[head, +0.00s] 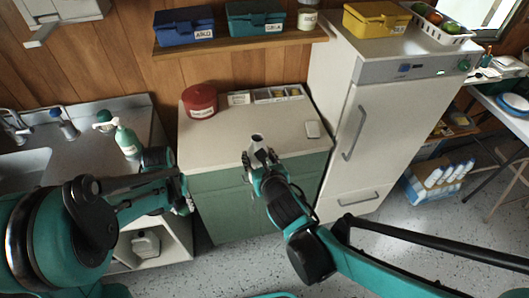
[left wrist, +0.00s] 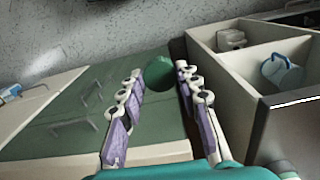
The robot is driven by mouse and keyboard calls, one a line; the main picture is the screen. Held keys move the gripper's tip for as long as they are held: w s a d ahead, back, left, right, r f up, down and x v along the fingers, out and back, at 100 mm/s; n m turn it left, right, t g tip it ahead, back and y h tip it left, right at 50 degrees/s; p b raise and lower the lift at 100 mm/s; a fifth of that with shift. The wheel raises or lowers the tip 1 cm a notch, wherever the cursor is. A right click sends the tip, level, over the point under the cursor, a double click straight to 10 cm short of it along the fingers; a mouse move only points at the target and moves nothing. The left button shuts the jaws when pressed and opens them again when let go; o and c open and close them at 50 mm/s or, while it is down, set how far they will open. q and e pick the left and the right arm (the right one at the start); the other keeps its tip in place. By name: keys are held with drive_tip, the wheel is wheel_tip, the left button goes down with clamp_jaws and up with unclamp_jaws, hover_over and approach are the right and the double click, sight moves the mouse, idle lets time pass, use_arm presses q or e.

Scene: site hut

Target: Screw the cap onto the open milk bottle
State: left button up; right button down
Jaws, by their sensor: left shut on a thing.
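The green cap (left wrist: 160,72) sits between the fingertips of my left gripper (left wrist: 160,78) in the left wrist view, and the fingers are shut on it. In the head view my left gripper (head: 188,205) is in front of the green cabinet, below the counter top; the cap is too small to make out there. The white milk bottle (head: 257,139) shows its dark open mouth near the counter's front edge. My right gripper (head: 261,156) has its fingers on both sides of the bottle and appears shut on it. The bottle's lower part is hidden by the gripper.
The counter (head: 225,150) holds a red tin (head: 200,102), a compartment tray (head: 279,95) and a small white item (head: 312,129). A sink (head: 25,170) and green spray bottle (head: 128,143) are at left. A white fridge (head: 375,135) stands at right.

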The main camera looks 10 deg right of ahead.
use_arm(q)
drive_tip(key=shift+w, duration=0.1)
drive_tip(key=w+d+r+m, duration=0.1)
drive_tip(key=w+d+r, duration=0.3)
drive_tip(key=d+r, duration=0.3)
drive_tip(key=w+d+r, duration=0.4)
drive_tip(key=d+r, duration=0.2)
drive_tip(key=r, duration=0.2)
drive_tip(key=s+d+r, duration=0.2)
drive_tip(key=d+r, duration=0.4)
drive_tip(key=r, duration=0.3)
drive_tip(key=s+d+r+m, duration=0.1)
drive_tip(key=s+d+r, duration=0.2)
drive_tip(key=d+r, duration=0.3)
wheel_tip(320, 180, up, 4)
drive_tip(key=shift+s+d+r, duration=0.1)
drive_tip(key=shift+s+d, duration=0.2)
drive_tip(key=shift+d, duration=0.05)
drive_tip(key=shift+f, duration=2.05)
